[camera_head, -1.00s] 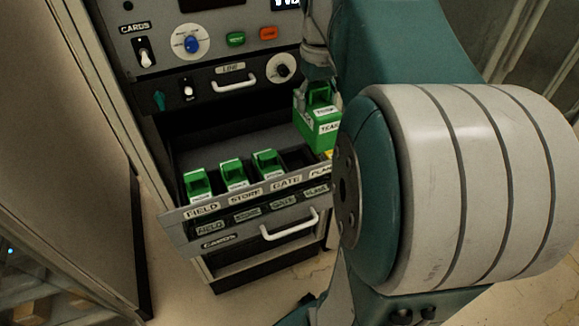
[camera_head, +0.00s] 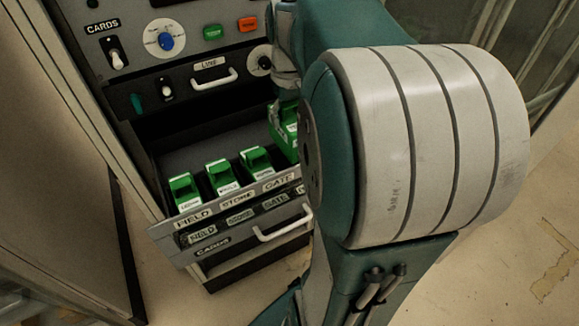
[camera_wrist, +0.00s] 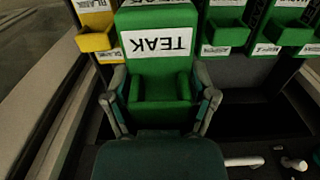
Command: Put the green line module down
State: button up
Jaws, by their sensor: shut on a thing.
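The green line module in my gripper carries a white label reading TEAK, inverted in the wrist view (camera_wrist: 158,43). My gripper (camera_wrist: 162,103) is shut on the module's handle, with one finger on each side. In the head view the module (camera_head: 284,138) is at the right end of the open drawer (camera_head: 172,222), right of the GATE position. My arm hides its right side. I cannot tell whether its base rests on the drawer floor.
Green modules stand behind the labels FIELD (camera_head: 186,194), STORE (camera_head: 222,179) and GATE (camera_head: 257,161). The wrist view shows a yellow module (camera_wrist: 96,38) beside the held one. The cabinet panel (camera_head: 190,50) rises behind the drawer.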

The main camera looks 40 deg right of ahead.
notch_tip(320, 180, down, 9)
jog(key=shift+f, duration=0.2)
jog(key=shift+f, duration=0.15)
jog(key=o, duration=1.2)
notch_tip(320, 180, up, 11)
jog(key=shift+r, duration=0.1)
jog(key=shift+a+r, duration=0.15)
jog(key=shift+r, duration=0.4)
jog(key=s+a+n+t, duration=0.1)
jog(key=s+a+t, duration=0.1)
jog(key=a, duration=0.4)
jog(key=s+a+f+n+t, duration=0.1)
jog(key=s+a, duration=0.2)
jog(key=a, duration=0.4)
jog(key=s+a+f+t, duration=0.1)
jog(key=s+a+t, duration=0.1)
jog(key=a, duration=0.5)
jog(key=shift+s+f+n+t, duration=0.15)
jog(key=shift+s+n+t, duration=0.2)
jog(key=shift+s, duration=0.3)
